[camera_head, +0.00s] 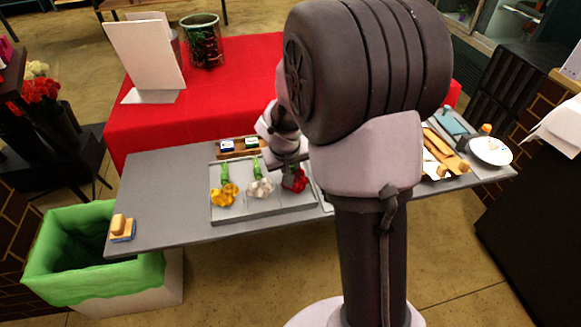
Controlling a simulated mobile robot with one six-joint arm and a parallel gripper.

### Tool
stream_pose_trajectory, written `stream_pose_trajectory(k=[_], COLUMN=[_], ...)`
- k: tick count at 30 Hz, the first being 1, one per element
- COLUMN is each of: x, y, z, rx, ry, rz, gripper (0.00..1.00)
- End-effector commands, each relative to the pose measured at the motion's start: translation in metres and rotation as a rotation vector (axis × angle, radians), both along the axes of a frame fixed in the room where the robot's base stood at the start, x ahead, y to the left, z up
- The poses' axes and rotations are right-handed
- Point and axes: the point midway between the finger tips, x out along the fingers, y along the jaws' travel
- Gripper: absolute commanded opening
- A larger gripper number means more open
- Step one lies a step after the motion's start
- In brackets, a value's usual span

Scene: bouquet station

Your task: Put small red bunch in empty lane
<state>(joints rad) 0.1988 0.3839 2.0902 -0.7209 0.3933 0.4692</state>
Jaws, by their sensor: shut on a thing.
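A small red bunch (295,181) is at the right lane of the grey tray (232,216). My gripper (289,166) is right above it, shut on its stem end. The stem is hidden by the gripper. I cannot tell whether the bunch rests on the tray floor or is just above it. A yellow bunch (225,195) lies in the left lane and a white bunch (260,188) in the middle lane, both with green stems pointing to the back.
A wooden holder (239,153) with small boxes stands behind the tray. A sponge (121,228) lies at the table's left end, above a green-lined bin (95,290). A white plate (490,151) is at the right end.

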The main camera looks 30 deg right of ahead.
Motion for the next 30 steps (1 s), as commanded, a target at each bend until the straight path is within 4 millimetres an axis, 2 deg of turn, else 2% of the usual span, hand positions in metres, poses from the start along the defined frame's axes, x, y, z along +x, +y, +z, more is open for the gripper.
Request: stream_pose_trajectory(k=[7, 8, 10, 12, 18, 21, 30], x=[0.0002, 0.0002, 0.0001, 0.0001, 0.0000, -0.0001, 0.0000], y=[0.0000, 0.0000, 0.0000, 0.0000, 0.0000, 0.0000, 0.0000], z=[0.0006, 0.0006, 0.0006, 0.0006, 0.0005, 0.0004, 0.0008], rx=[0.000, 0.000, 0.000, 0.000, 0.000, 0.000, 0.000], ry=[-0.001, -0.001, 0.000, 0.000, 0.000, 0.000, 0.000], rz=[0.000, 0.000, 0.000, 0.000, 0.000, 0.000, 0.000], gripper=[0.00, 0.21, 0.35, 0.45, 0.45, 0.62, 0.63])
